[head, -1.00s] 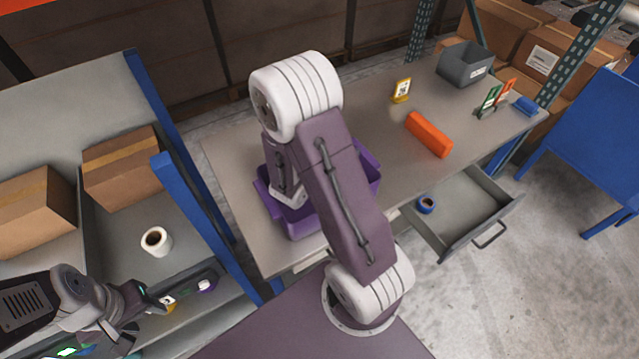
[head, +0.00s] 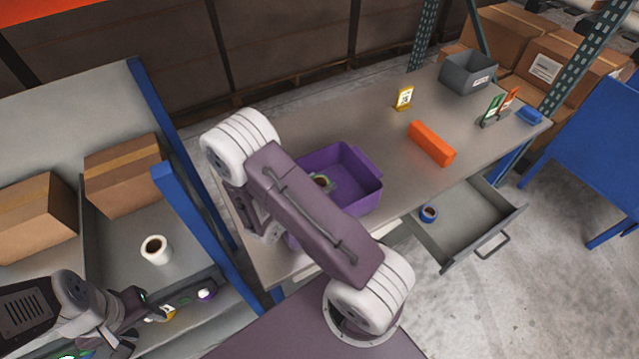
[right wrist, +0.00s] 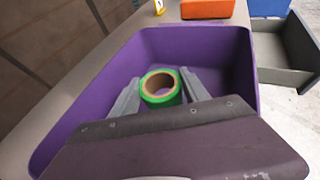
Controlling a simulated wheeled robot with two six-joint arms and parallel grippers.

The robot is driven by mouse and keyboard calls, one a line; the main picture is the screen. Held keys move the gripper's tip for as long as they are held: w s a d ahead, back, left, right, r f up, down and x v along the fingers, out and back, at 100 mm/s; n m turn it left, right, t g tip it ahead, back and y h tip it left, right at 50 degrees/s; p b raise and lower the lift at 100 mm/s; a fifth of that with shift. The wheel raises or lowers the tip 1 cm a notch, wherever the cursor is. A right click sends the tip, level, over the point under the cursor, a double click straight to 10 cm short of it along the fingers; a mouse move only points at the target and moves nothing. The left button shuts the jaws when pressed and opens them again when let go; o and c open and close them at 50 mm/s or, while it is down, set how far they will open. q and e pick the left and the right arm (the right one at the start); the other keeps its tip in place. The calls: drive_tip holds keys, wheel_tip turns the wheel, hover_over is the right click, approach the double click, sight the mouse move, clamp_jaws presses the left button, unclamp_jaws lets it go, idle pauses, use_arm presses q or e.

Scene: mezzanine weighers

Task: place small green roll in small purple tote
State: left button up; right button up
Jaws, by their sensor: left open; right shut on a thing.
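The small green roll (right wrist: 160,90), a green ring with a brown core, is between the grey fingers of my right gripper (right wrist: 160,92), which is shut on it. The roll is inside the walls of the purple tote (right wrist: 215,45); whether it touches the floor I cannot tell. In the head view the purple tote (head: 352,160) stands on the bench, and the roll (head: 320,181) shows partly inside it, beside my right arm, which hides the tote's near left part. My left gripper (head: 150,307) is open at the lower left, by the shelf.
An orange block (head: 431,143), a yellow sign (head: 404,99) and a grey bin (head: 468,73) are on the bench. An open drawer (head: 465,222) holds a blue roll (head: 429,213). A white roll (head: 156,249) stands on the left shelf. Blue rack posts (head: 190,215) separate shelf and bench.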

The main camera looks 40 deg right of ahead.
drive_tip(key=shift+f+b, duration=0.55)
drive_tip(key=shift+f, duration=0.15)
drive_tip(key=o, duration=1.4)
drive_tip(key=shift+r, duration=0.1)
drive_tip(key=shift+r, duration=0.2)
drive_tip(key=shift+r+p, duration=0.55)
drive_tip(key=shift+p, duration=0.25)
drive_tip(key=v, duration=1.1)
drive_tip(key=shift+s+a, duration=0.15)
drive_tip(key=shift+a, duration=0.25)
